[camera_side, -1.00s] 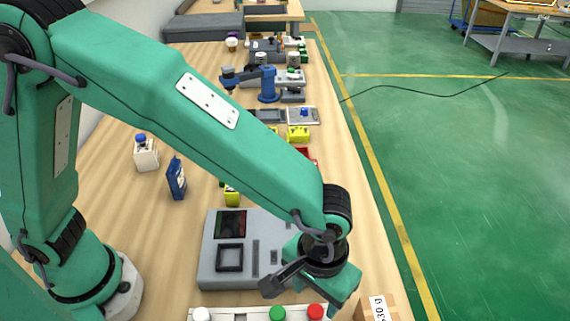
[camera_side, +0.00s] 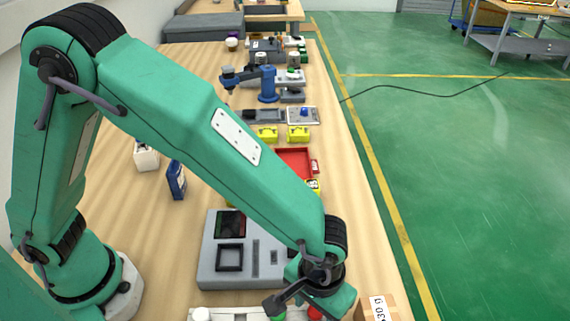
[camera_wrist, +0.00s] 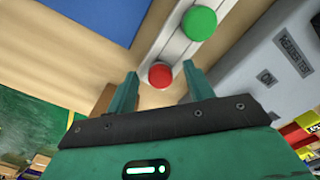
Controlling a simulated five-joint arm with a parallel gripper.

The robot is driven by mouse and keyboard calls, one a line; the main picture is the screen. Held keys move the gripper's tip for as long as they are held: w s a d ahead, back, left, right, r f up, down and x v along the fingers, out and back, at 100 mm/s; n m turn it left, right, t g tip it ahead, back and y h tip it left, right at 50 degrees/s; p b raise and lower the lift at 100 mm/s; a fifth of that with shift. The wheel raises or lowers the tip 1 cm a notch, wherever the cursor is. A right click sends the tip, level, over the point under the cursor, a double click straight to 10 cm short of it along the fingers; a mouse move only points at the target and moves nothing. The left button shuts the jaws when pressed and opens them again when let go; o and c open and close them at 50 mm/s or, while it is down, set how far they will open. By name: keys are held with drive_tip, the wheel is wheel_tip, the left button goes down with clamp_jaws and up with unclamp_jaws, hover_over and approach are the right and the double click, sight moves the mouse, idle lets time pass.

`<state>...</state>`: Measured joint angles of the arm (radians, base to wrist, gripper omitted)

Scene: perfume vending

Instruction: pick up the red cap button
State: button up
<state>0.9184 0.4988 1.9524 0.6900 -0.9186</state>
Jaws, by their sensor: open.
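The red cap button (camera_wrist: 160,75) is round and sits on a pale rail in the wrist view. It lies between the two green fingers of my gripper (camera_wrist: 159,71), with a gap on either side. My gripper is open and empty. In the side view the red cap (camera_side: 315,313) shows only as a sliver at the bottom edge, mostly hidden by my gripper. A green cap (camera_wrist: 199,23) sits beside it on the same rail (camera_wrist: 171,39), and a white cap (camera_side: 201,314) is at the rail's left end.
A grey device (camera_side: 208,265) stands just behind the rail. A cardboard box (camera_side: 377,306) with a label is close to the right of my gripper. A blue carton (camera_side: 177,180), a red tray (camera_side: 294,162) and yellow blocks (camera_side: 299,134) are farther back. The table's left side has free room.

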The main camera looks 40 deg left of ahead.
sight(315, 311)
drive_tip(key=shift+c, duration=0.2)
drive_tip(key=c, duration=1)
drive_tip(key=shift+r, duration=5.05)
